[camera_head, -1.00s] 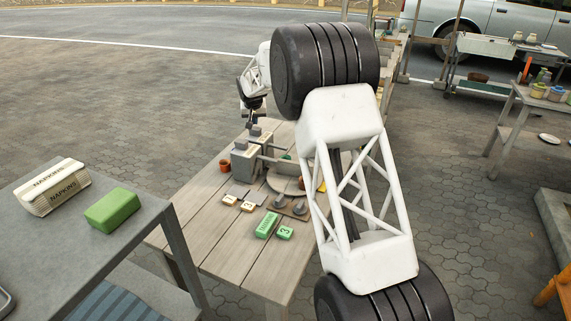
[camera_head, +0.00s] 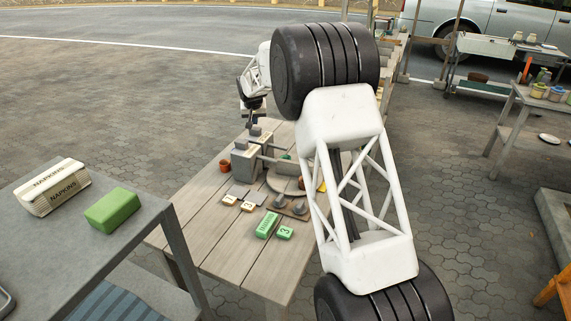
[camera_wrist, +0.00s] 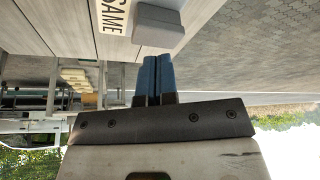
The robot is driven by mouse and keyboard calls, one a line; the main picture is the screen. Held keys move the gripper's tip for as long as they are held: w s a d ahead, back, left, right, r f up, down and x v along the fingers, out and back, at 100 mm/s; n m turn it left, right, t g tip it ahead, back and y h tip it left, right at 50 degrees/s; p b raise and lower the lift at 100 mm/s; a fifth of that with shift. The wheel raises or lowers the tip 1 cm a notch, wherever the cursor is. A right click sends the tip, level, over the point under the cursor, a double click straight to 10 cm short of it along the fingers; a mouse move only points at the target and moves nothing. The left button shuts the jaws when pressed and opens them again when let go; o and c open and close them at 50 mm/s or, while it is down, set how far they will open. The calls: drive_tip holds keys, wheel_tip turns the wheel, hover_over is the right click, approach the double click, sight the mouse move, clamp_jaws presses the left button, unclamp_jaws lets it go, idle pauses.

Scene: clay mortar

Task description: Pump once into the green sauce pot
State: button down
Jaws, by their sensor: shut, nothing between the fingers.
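In the wrist view my gripper's blue fingers (camera_wrist: 156,72) are shut and empty, close to a grey block (camera_wrist: 158,24) beside a label ending in "SAME". A round grey tray (camera_head: 281,181) stands right of the dispensers. A small green patch (camera_head: 287,157) shows behind it, possibly the green sauce pot, mostly hidden.
A terracotta pot (camera_head: 224,166) stands left of the dispensers. Number tiles (camera_head: 240,204), green blocks (camera_head: 267,225) and dark knobs (camera_head: 290,205) lie in front. My arm hides the table's right side. A napkin pack (camera_head: 52,187) and green block (camera_head: 112,209) sit on the left table.

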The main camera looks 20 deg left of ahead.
sight(255, 128)
drive_tip(key=shift+f, duration=1.6)
idle(1.1)
drive_tip(key=shift+r, duration=1.6)
drive_tip(key=shift+r, duration=2.5)
